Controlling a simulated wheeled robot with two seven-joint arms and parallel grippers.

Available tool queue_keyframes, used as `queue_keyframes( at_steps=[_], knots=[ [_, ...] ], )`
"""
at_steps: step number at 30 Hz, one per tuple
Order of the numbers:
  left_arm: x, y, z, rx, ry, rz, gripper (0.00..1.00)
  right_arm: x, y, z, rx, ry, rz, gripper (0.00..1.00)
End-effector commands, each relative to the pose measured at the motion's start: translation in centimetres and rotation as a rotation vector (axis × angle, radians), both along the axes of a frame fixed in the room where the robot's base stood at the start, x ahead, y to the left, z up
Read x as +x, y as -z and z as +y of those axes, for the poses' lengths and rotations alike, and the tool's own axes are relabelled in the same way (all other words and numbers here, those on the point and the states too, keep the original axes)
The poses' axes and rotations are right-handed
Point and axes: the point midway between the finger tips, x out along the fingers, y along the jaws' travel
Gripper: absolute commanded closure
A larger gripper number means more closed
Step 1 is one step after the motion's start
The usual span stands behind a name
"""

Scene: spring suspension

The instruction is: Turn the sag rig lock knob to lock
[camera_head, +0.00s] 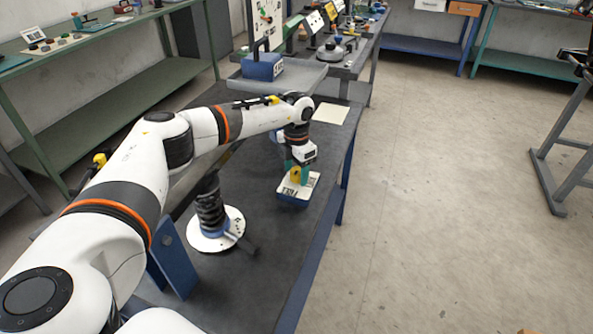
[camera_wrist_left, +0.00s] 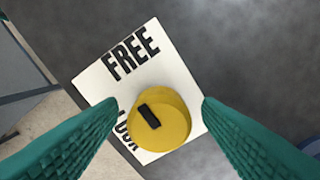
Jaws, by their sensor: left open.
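The yellow lock knob (camera_wrist_left: 172,128) stands on a white plate (camera_wrist_left: 91,77) marked FREE at the top and LOCK at the lower left, the latter partly hidden by the knob. A black mark lies on the knob's top, left of its middle, slanting toward the upper left. My left gripper (camera_wrist_left: 160,106) is open, with a green finger on each side of the knob and visible gaps between. In the head view, the knob (camera_head: 295,174) and plate (camera_head: 312,182) sit on a blue base under my left gripper (camera_head: 298,171). My right gripper is out of view.
A black coil spring (camera_head: 211,211) stands on a round white base (camera_head: 232,220) left of the knob, on the dark bench (camera_head: 262,272). The bench in front of the knob is clear.

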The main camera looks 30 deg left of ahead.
Motion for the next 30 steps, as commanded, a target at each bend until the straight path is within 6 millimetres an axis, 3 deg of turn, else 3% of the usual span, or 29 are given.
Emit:
queue_keyframes(
  at_steps=[11,19,30],
  knots=[
    [0.0,0.7,0.0,0.000,0.001,-0.001,0.41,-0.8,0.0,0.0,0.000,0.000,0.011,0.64],
    [0.0,0.7,0.0,0.000,0.000,-0.001,0.83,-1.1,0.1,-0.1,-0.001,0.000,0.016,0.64],
    [0.0,0.5,0.0,-0.001,-0.058,-0.002,0.85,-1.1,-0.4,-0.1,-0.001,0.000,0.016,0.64]
  ],
)
